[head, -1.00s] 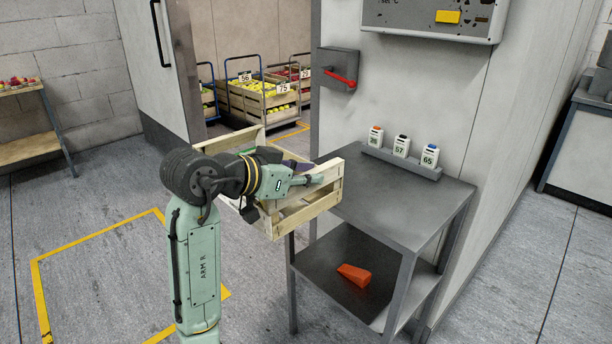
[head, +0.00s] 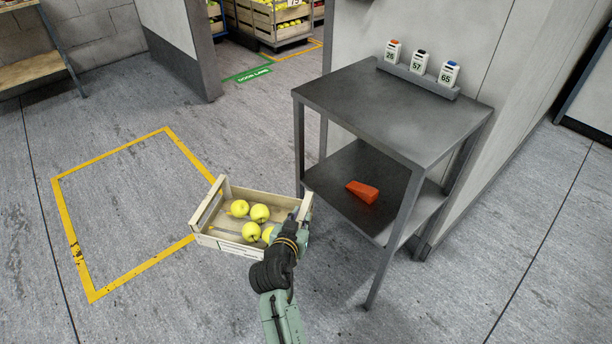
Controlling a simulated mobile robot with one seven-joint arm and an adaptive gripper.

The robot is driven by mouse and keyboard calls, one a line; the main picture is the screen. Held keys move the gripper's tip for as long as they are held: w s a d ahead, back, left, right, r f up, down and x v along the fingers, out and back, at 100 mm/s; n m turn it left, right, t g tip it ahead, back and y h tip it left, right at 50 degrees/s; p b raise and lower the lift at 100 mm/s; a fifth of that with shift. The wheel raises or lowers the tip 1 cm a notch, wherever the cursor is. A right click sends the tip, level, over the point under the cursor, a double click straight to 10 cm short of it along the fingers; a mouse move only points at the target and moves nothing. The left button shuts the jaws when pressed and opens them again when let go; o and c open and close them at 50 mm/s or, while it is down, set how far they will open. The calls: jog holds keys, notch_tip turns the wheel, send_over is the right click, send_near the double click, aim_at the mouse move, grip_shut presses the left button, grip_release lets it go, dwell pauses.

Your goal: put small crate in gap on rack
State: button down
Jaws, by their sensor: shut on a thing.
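The small wooden crate (head: 226,245) is left of the grey metal table in the head view. It is open-topped and holds several yellow-green apples (head: 260,213). My gripper (head: 302,216) is shut on the crate's right side, and the arm hides part of its near right corner. The crate appears held clear of the floor, at a height I cannot judge exactly. No rack with a gap in a row of crates can be made out in this view.
The two-level grey metal table (head: 390,105) stands close to the crate's right, with an orange wedge (head: 362,191) on its lower shelf. Three small numbered devices (head: 417,63) stand at its back. A yellow floor outline (head: 110,155) lies left. Stacked apple crates (head: 275,20) are beyond the doorway.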

notch_tip(320, 180, down, 21)
jog(key=a+n+y, duration=0.2)
jog(key=n+y, duration=0.1)
jog(key=y, duration=0.1)
jog(key=shift+s+a+r+n+t, duration=0.2)
jog(key=shift+n+t, duration=0.1)
jog(key=shift+t, duration=0.1)
jog(key=shift+w+a, duration=0.1)
jog(key=shift+w, duration=0.05)
